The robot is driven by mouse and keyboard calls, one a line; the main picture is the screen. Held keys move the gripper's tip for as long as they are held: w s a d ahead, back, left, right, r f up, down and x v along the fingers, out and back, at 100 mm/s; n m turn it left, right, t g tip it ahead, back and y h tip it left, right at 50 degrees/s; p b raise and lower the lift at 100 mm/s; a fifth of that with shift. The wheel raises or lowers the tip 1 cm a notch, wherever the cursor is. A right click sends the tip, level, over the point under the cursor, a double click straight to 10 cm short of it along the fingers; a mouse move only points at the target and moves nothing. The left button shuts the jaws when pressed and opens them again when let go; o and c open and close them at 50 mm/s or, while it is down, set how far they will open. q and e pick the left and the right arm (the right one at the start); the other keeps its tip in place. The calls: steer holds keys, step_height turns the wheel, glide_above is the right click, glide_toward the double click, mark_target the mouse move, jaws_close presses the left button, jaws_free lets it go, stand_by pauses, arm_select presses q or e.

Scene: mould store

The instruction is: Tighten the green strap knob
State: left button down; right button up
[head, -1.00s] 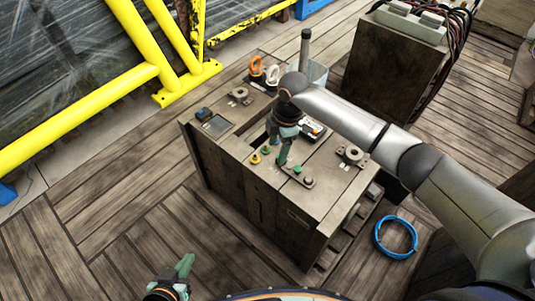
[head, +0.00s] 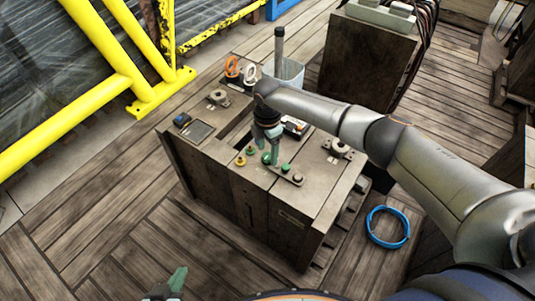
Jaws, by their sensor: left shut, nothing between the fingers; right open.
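The green strap knob (head: 285,168) sits on a small metal strap (head: 297,179) on top of a wooden box (head: 230,195). My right gripper (head: 270,160) points down at the box top, just left of this knob and close to it. It is open, and its green fingers hide part of the strap's left end. I cannot tell whether a finger touches the knob. My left gripper (head: 179,279) is shut and empty at the bottom edge, low in front of the box and away from it.
A yellow knob (head: 240,160) and another green knob (head: 252,150) stand left of my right gripper. Orange (head: 232,66) and white (head: 250,73) rings are at the back. A blue coil (head: 388,227) lies on the floor. A yellow frame (head: 125,60) stands at left.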

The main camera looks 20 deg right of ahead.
steer(key=shift+f, duration=0.8)
steer(key=shift+c, duration=0.3)
jaws_close()
